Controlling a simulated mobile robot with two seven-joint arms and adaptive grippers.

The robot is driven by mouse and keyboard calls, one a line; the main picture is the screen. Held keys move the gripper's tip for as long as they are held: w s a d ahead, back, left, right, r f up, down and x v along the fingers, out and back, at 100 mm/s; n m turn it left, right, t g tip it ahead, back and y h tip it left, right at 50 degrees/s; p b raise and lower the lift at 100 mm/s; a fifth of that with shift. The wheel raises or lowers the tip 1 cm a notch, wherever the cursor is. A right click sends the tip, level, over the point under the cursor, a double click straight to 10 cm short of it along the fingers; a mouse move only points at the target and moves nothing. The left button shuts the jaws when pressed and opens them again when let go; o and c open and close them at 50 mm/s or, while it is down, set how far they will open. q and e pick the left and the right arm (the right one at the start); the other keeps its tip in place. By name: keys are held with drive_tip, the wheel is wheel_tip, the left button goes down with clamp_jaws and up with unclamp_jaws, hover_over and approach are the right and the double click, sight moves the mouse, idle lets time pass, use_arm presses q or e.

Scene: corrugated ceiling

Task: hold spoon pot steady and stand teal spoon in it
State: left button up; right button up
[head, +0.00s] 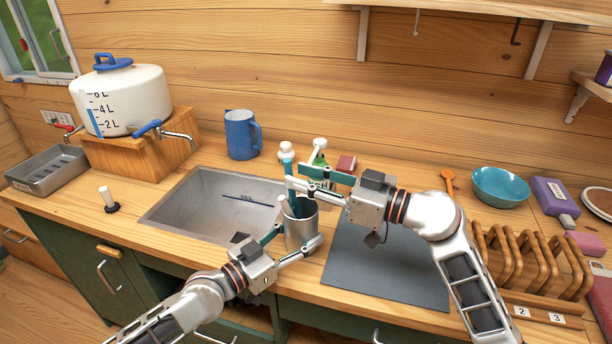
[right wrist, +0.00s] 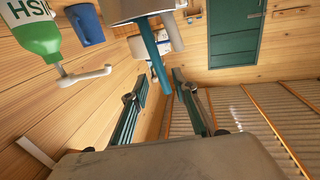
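The grey metal spoon pot (head: 301,232) stands on the counter at the sink's right edge. My left gripper (head: 293,240) has its fingers on either side of the pot and appears closed on it. The teal spoon's handle (head: 291,190) rises from the pot, leaning slightly; its lower end is hidden inside. In the right wrist view the teal handle (right wrist: 158,60) comes out of the pot rim (right wrist: 125,10), its end between my fingertips. My right gripper (head: 308,182) is open, with gaps on both sides of the handle; its fingers also show in the right wrist view (right wrist: 162,85).
A green soap bottle (right wrist: 32,32) stands just behind the pot. The sink (head: 200,205) is left, a blue jug (head: 240,135) behind it. A grey mat (head: 375,268) lies clear to the right, beside a wooden rack (head: 525,260). A teal bowl (head: 500,186) is farther right.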

drive_tip(key=shift+d, duration=0.1)
drive_tip(key=v, duration=1.2)
idle(0.6)
use_arm(q)
drive_tip(key=o, duration=1.2)
drive_tip(key=shift+o, duration=0.2)
